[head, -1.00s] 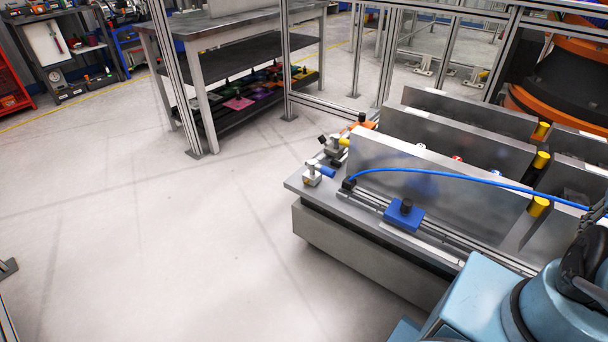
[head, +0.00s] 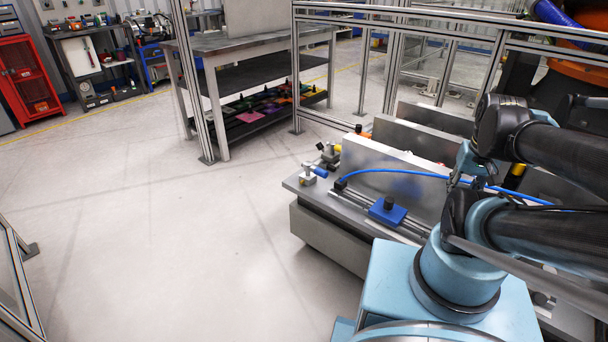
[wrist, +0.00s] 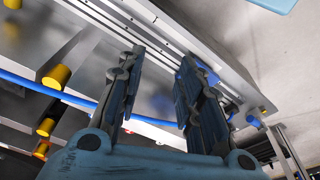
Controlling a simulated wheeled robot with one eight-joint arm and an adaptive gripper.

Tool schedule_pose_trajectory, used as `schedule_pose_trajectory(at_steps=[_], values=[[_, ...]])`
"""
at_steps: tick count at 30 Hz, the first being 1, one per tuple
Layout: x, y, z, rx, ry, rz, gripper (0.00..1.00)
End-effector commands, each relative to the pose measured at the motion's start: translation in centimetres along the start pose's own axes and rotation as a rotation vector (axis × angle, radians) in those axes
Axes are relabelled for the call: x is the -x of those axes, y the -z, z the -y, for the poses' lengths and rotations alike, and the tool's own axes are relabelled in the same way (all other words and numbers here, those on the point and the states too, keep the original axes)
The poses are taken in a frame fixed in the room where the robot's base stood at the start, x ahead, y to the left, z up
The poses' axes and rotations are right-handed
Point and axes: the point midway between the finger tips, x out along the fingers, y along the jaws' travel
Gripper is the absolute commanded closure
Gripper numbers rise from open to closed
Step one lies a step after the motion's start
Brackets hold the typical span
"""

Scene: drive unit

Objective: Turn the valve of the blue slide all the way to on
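The blue slide (head: 388,210) is a blue block with a dark knob on the rail along the front of the metal station. A small valve with a blue handle (head: 318,172) stands at the left end of the station, apart from the slide. In the wrist view, a blue part that looks like this handle (wrist: 253,122) shows right of the fingers. Blue behind the right finger (wrist: 207,74) seems to be the slide, partly hidden. My gripper (wrist: 163,58) is open and empty, above the station. In the head view its fingers are mostly hidden by my arm.
A blue hose (head: 420,173) runs along upright metal plates (head: 385,172). A second valve (head: 328,152) stands behind the first. Yellow-capped posts (wrist: 56,77) show in the wrist view. The floor (head: 190,240) left of the station is clear. A workbench (head: 240,45) and frame posts stand behind.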

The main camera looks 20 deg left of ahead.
Motion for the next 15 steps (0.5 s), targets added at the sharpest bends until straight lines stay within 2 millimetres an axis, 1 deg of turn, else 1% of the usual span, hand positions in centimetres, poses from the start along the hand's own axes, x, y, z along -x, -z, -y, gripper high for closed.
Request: schedule_pose_trajectory(at_steps=[9,10,11,12,13,15], values=[[0.0,0.0,0.0,0.0,0.0,0.0,0.67],[0.0,0.0,0.0,0.0,0.0,0.0,0.62],[0.0,0.01,0.0,0.0,0.0,0.0,0.55],[0.47,-0.48,0.03,0.002,0.0,-0.008,0.53],[0.67,-0.61,0.06,0.005,0.0,-0.011,0.53],[0.91,-0.3,0.17,0.016,-0.001,-0.011,0.53]])
